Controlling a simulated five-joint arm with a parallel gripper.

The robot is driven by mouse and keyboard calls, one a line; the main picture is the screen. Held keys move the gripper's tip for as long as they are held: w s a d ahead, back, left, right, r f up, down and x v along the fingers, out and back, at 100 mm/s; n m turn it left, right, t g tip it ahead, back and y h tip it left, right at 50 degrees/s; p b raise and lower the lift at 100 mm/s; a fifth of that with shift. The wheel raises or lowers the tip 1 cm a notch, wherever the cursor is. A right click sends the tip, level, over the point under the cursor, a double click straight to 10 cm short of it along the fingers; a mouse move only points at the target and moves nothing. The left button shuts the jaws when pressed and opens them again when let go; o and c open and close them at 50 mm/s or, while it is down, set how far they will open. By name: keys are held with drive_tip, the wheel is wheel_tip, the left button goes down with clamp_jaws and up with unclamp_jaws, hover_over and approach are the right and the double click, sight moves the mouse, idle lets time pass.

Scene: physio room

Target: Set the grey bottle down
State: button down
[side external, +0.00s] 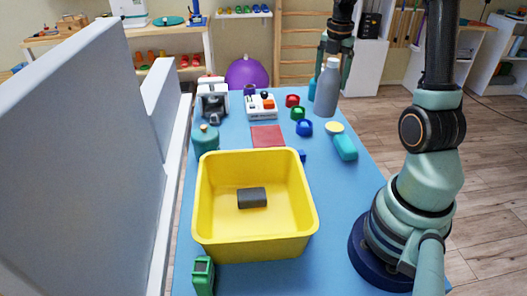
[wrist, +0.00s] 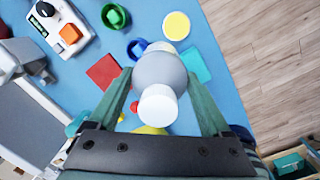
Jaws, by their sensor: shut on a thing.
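The grey bottle (side external: 327,90) has a pale cap and hangs upright, or nearly so, above the far right part of the blue table (side external: 340,205). My gripper (side external: 330,60) is shut on it near its upper part. In the wrist view the grey bottle (wrist: 160,70) sits between the two green fingers of my gripper (wrist: 160,88), cap towards the camera. The bottle's base is hidden there. In the side view its base appears above the tabletop, with a gap that is hard to judge.
Near the bottle are a yellow disc (side external: 335,128), a teal block (side external: 346,147), a blue bowl (side external: 304,127) and a green bowl (side external: 297,113). A red mat (side external: 267,136) lies left of them. A yellow bin (side external: 252,245) holds a dark block (side external: 252,197). Bare tabletop shows right of the bin.

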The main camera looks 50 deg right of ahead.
drive_tip(key=s+d+n, duration=0.3)
drive_tip(key=d, duration=0.2)
drive_tip(key=w+d+f, duration=0.8)
drive_tip(key=w+d, duration=0.1)
drive_tip(key=shift+w+d+f, duration=0.15)
drive_tip(key=shift+w+f, duration=0.2)
drive_tip(key=shift+w, duration=0.05)
drive_tip(key=shift+f, duration=0.1)
idle(0.3)
